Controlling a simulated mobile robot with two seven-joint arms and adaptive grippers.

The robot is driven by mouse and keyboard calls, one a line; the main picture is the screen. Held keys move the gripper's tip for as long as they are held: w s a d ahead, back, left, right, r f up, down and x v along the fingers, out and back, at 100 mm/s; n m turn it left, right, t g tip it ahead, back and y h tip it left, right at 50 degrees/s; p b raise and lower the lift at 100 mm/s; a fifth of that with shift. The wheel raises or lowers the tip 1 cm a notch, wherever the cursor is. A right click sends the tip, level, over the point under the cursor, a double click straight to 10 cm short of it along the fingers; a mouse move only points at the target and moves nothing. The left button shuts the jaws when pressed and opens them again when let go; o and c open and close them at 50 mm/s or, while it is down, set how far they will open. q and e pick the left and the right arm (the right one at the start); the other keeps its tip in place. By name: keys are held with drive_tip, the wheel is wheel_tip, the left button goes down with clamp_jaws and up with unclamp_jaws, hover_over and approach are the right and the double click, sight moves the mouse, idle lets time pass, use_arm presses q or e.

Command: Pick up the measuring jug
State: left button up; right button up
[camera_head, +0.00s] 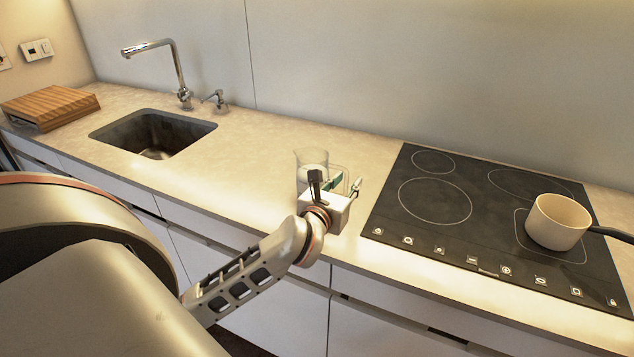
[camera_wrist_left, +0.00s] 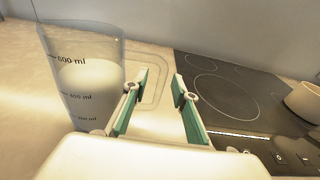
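The clear measuring jug (camera_head: 309,160) stands upright on the counter left of the hob, partly hidden by my left wrist. In the left wrist view the jug (camera_wrist_left: 85,75) shows black millilitre marks and whitish contents. Its transparent handle (camera_wrist_left: 165,64) points right, towards the gap between my fingers. My left gripper (camera_head: 340,184) is at the jug's handle side. In the wrist view its two green-padded fingers (camera_wrist_left: 157,108) are apart with nothing clamped. I cannot tell how far the handle reaches between them. My right gripper is not in view.
A black hob (camera_head: 470,215) lies to the right, with a cream saucepan (camera_head: 557,222) on it. A sink (camera_head: 152,133) with a tap (camera_head: 178,72) and a wooden board (camera_head: 50,106) are to the left. The counter between sink and jug is clear.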

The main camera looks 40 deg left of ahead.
use_arm(q)
clamp_jaws()
drive_tip(key=shift+r, duration=0.1)
drive_tip(key=shift+r, duration=0.15)
